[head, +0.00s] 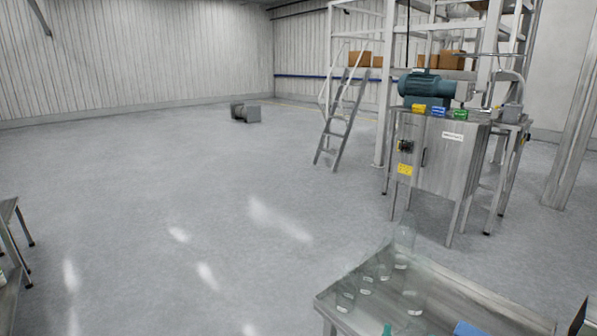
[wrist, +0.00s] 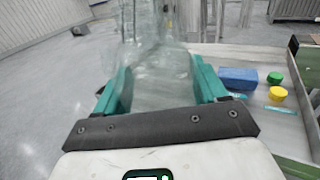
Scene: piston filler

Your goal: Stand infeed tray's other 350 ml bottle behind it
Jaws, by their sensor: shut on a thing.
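In the wrist view my gripper (wrist: 160,82) has its teal fingers on either side of a clear glass bottle (wrist: 152,62) and is shut on it. More clear glass overlaps beyond it, so the outlines are hard to separate. In the head view several clear bottles with small white labels, such as one at the left (head: 345,297), stand in a row on the steel tray (head: 480,292). Another clear bottle (head: 404,236) shows at the row's far end, and one (head: 411,298) is right of the row. Only a small teal tip, probably my finger, shows at the bottom edge.
A blue block (wrist: 238,78) lies on the tray right of my gripper, beside green (wrist: 274,78) and yellow (wrist: 277,93) caps. Beyond the tray stands a steel machine cabinet (head: 435,150) with a motor (head: 425,84). Open grey floor (head: 180,200) lies to the left.

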